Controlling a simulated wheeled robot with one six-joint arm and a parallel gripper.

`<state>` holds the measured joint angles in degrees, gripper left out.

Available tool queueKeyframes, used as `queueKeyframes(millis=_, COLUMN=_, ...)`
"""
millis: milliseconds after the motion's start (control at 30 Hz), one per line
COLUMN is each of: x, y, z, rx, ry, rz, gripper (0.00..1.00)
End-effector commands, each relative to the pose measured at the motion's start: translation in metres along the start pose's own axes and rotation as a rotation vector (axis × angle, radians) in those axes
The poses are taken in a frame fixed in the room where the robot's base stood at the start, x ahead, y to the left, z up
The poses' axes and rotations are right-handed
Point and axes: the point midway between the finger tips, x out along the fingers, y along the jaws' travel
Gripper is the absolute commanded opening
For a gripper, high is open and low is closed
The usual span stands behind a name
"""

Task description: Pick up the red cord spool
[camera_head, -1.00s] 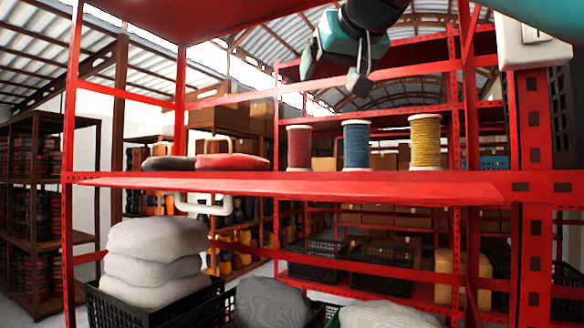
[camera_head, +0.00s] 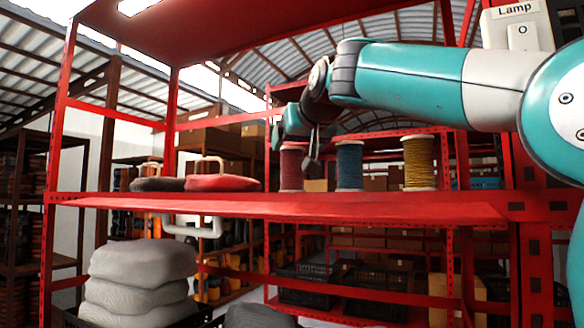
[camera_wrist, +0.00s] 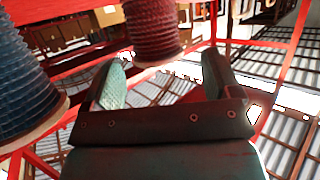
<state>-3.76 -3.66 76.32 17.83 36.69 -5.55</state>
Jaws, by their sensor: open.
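The red cord spool (camera_head: 291,176) stands upright at the left end of a row of spools on the red shelf. The blue spool (camera_head: 349,166) stands to its right and the yellow spool (camera_head: 419,163) further right. My gripper (camera_head: 294,147) is open and empty, by the upper part of the red spool and partly covering it. In the wrist view, my gripper's two fingers (camera_wrist: 163,74) are spread, with the red spool (camera_wrist: 153,32) beyond the tips, roughly between them. The blue spool (camera_wrist: 24,80) is close by at the left there.
The red shelf board (camera_head: 290,209) runs across the middle. A dark pad (camera_head: 157,184) and a red pad (camera_head: 221,183) lie at its left. A lamp switch (camera_head: 522,36) is at upper right. Grey sacks (camera_head: 140,270) are stacked below.

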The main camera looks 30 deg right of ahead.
Motion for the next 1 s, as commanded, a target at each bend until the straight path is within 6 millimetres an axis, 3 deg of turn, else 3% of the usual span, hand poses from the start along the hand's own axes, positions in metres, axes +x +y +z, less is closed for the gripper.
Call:
queueKeyframes(millis=333, x=0.045, y=0.004, z=-0.003, rx=-0.001, ry=-0.004, rz=0.002, gripper=0.83)
queueKeyframes(millis=633, x=0.051, y=0.004, z=0.000, rx=0.001, ry=0.000, rz=0.001, gripper=0.83)
queueKeyframes(millis=833, x=0.051, y=0.004, z=0.000, rx=0.000, ry=0.000, rz=0.001, gripper=0.37)
queueKeyframes(millis=1000, x=0.051, y=0.004, z=-0.001, rx=0.000, ry=0.001, rz=0.001, gripper=0.36)
